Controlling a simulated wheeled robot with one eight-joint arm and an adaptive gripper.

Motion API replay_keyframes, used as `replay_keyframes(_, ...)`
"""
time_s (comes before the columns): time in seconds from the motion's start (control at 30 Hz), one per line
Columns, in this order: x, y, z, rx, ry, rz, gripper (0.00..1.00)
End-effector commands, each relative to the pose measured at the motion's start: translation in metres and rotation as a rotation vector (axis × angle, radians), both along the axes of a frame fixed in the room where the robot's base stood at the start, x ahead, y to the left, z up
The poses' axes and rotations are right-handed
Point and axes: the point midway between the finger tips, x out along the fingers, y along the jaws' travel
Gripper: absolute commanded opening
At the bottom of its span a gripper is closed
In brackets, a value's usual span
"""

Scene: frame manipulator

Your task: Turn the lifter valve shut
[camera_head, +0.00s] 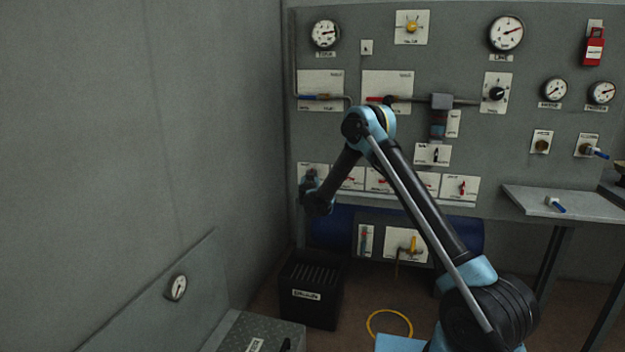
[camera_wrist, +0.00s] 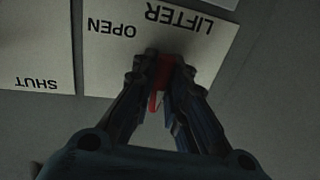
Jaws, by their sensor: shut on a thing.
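The lifter plate (camera_wrist: 110,60) is pale and shows upside down in the wrist view, with the words LIFTER and OPEN readable. In the head view the same plate (camera_head: 319,168) is the leftmost of the lower row, mostly hidden by my gripper. The red lifter valve handle (camera_wrist: 166,72) sits between the two fingers of my gripper (camera_wrist: 165,72), which is shut on it. Part of the handle shows below the fingertips. Its pivot and any SHUT mark on this plate are hidden by the fingers. In the head view my gripper (camera_head: 312,184) is dark and small.
A neighbouring plate (camera_wrist: 35,45) marked SHUT lies left in the wrist view. More plates with red handles (camera_head: 462,187) run right along the row. A black bin (camera_head: 312,290) stands below my gripper. The grey side wall (camera_head: 140,130) is close on the left.

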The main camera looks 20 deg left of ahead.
Motion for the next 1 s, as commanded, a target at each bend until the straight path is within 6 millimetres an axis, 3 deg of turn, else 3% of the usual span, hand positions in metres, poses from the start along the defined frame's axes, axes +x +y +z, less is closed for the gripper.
replay_keyframes(0.17,0.001,-0.001,0.000,0.000,0.000,-0.001,0.00)
replay_keyframes(0.2,0.001,-0.001,0.000,0.000,0.000,-0.001,0.17)
replay_keyframes(0.3,0.001,-0.001,0.000,0.000,0.000,-0.001,0.34)
replay_keyframes(0.73,-0.007,-0.001,0.000,0.000,-0.001,0.000,0.34)
replay_keyframes(1.0,-0.051,-0.009,0.000,0.000,0.000,0.001,0.34)
